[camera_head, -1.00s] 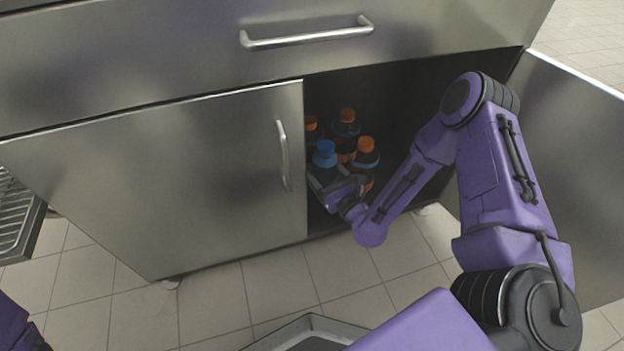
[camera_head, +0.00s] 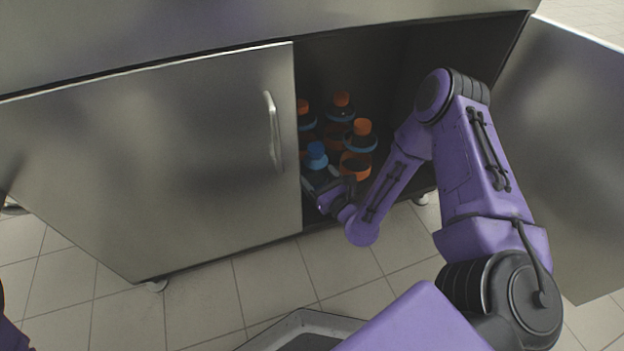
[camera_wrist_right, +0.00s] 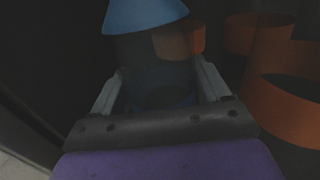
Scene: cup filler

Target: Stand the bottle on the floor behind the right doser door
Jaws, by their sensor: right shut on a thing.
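The blue-capped bottle (camera_head: 316,157) stands inside the cupboard, behind the open right door (camera_head: 560,150). My right gripper (camera_head: 322,186) is shut on this bottle. In the right wrist view the bottle (camera_wrist_right: 150,60) is upright between the two fingers of the right gripper (camera_wrist_right: 160,95), its blue cap at the top. The bottle's base is hidden, so I cannot tell whether it touches the cupboard floor. My left gripper is not in view; only a bit of my left arm shows at the lower left edge.
Several orange-capped bottles (camera_head: 362,138) with orange bands stand close behind and right of the blue-capped bottle. The left door (camera_head: 150,160) is closed, its edge close to my right gripper. The cupboard's right part is dark and looks free. A grey tray (camera_head: 300,325) shows at the bottom.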

